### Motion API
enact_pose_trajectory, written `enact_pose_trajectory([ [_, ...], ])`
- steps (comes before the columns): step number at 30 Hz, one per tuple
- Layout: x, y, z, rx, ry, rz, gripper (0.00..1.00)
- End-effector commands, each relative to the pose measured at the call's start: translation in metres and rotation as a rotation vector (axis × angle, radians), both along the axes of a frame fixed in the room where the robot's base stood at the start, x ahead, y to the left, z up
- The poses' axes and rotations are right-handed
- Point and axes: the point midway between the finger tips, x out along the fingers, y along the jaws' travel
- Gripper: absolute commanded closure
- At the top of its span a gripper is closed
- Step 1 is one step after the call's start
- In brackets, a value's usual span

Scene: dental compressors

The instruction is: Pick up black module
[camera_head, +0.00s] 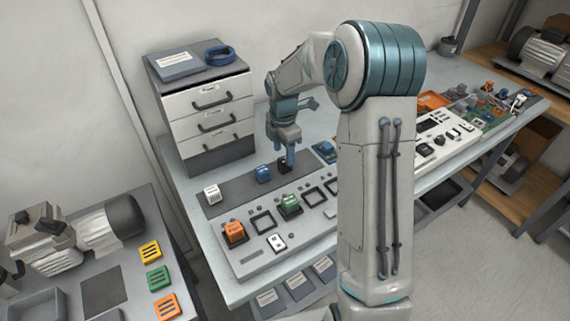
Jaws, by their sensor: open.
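The black module (284,168) is a small dark block on the dark grey strip at the back of the light grey panel. My gripper (284,157) points down right at the black module, its fingers at the module's top. The fingers are open and overlap the module in this view. I cannot tell whether they touch it. A blue module (263,174) stands just left of the black one, and a white module (212,194) stands further left on the same strip.
Orange (235,233) and green (289,206) modules sit in the panel's front row, among empty square frames. A drawer cabinet (208,106) stands behind on the left. Another blue block (325,150) is to the right, near my arm. A side table at left holds a motor (75,236).

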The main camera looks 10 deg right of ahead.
Motion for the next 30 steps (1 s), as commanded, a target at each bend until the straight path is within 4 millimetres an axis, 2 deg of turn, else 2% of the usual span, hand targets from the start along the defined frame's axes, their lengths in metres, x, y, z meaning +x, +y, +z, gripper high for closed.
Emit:
enact_pose_trajectory([
  [7,-0.002,-0.001,-0.036,-0.001,0.003,0.001,0.47],
  [16,-0.001,0.0,-0.042,0.0,0.0,0.001,0.47],
  [17,-0.001,0.0,-0.042,0.0,0.0,0.001,0.53],
  [21,-0.001,0.0,-0.042,0.0,0.0,0.001,0.92],
  [22,-0.001,0.0,-0.042,0.0,0.0,0.001,0.96],
  [30,-0.001,0.0,-0.041,0.0,0.0,0.0,0.96],
])
